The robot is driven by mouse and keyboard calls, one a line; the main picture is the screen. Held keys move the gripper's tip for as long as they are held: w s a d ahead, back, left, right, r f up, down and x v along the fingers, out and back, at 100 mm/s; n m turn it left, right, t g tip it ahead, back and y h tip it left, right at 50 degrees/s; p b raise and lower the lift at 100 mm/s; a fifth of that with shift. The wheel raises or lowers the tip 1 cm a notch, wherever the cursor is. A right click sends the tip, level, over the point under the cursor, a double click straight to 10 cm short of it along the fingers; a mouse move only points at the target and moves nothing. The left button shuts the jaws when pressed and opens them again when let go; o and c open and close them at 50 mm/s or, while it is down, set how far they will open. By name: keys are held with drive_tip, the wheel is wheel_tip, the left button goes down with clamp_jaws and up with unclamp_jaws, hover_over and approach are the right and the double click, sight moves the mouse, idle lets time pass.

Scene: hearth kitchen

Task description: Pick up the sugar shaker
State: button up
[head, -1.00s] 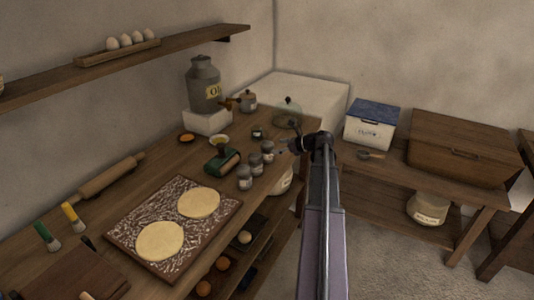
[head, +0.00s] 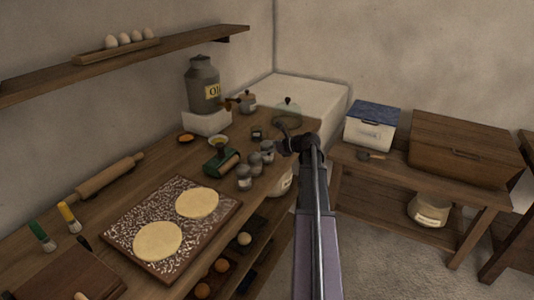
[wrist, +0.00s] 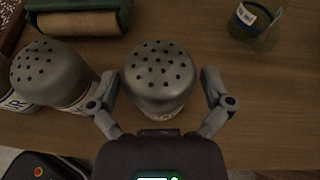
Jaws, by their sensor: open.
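Three grey shakers with perforated domed tops stand in a row on the wooden counter. In the head view they are a near shaker (head: 244,178), a middle shaker (head: 256,163) and a far shaker (head: 267,151). My gripper (wrist: 158,84) is open in the wrist view, with one shaker (wrist: 160,72) between its fingers and a gap on each side. That shaker's label is mostly hidden, so I cannot read which one it is. Left of it are another shaker (wrist: 75,92) and one with a label ending in "UR" (wrist: 38,65). In the head view my gripper (head: 284,147) is beside the far shaker.
A green-framed roller (head: 221,162) lies left of the shakers and shows at the wrist view's top left (wrist: 80,18). A small labelled glass jar (wrist: 255,25) stands at the upper right there. A glass cloche (head: 288,112) stands behind. Bare counter lies right of the gripper.

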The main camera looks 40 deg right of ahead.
sight(267, 142)
drive_tip(key=c, duration=1)
drive_tip(key=shift+r, duration=0.2)
drive_tip(key=shift+c, duration=0.2)
wheel_tip(267, 142, up, 4)
drive_tip(key=p, duration=0.4)
drive_tip(key=shift+f, duration=0.25)
drive_tip(key=s+d+r+p, duration=0.1)
drive_tip(key=s+d, duration=0.7)
drive_tip(key=s, duration=0.5)
drive_tip(key=shift+s+d, duration=0.15)
drive_tip(key=shift+d, duration=0.25)
drive_tip(key=shift+s, duration=0.1)
